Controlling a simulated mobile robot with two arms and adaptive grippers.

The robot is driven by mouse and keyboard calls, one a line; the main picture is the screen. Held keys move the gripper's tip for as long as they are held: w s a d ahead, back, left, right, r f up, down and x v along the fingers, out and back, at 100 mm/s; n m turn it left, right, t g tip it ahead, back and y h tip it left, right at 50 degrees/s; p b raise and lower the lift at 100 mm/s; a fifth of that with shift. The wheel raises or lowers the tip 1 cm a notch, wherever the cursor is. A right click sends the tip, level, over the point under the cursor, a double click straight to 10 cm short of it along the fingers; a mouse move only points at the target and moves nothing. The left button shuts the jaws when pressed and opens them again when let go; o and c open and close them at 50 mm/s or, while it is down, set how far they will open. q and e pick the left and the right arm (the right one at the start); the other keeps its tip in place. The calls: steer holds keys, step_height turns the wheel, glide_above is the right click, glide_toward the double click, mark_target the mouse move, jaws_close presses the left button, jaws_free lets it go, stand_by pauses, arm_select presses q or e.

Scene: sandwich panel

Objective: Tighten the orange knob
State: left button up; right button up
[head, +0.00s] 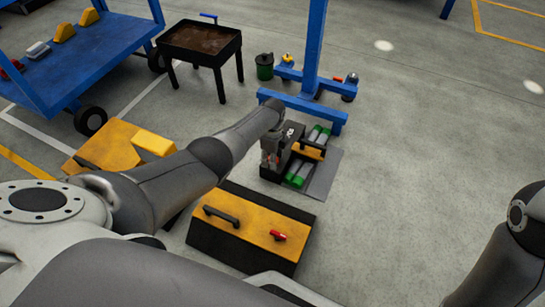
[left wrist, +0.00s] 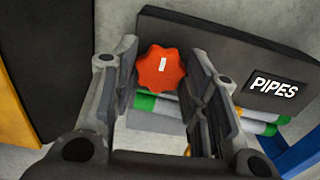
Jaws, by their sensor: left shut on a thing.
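The orange knob (left wrist: 161,70) is a red-orange lobed wheel with a white mark standing upright at its centre. It sits in front of the dark panel (left wrist: 210,48) labelled "PIPES" in the left wrist view. My left gripper (left wrist: 163,78) is shut on the knob, with one finger on each side of it. In the head view my left gripper (head: 270,152) is at the left end of the dark pipe stand (head: 326,178); the knob is largely hidden there. My right arm shows at the lower right, but its gripper is out of view.
Grey pipes with green ends (head: 299,174) lie beside the panel. Open floor (head: 420,150) lies to the right.

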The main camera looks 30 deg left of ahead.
stand_by(0.6)
arm_select(q)
steer(key=o, duration=1)
steer(key=shift+o, duration=0.2)
steer(key=shift+r, duration=0.15)
step_height(320, 180, up, 12)
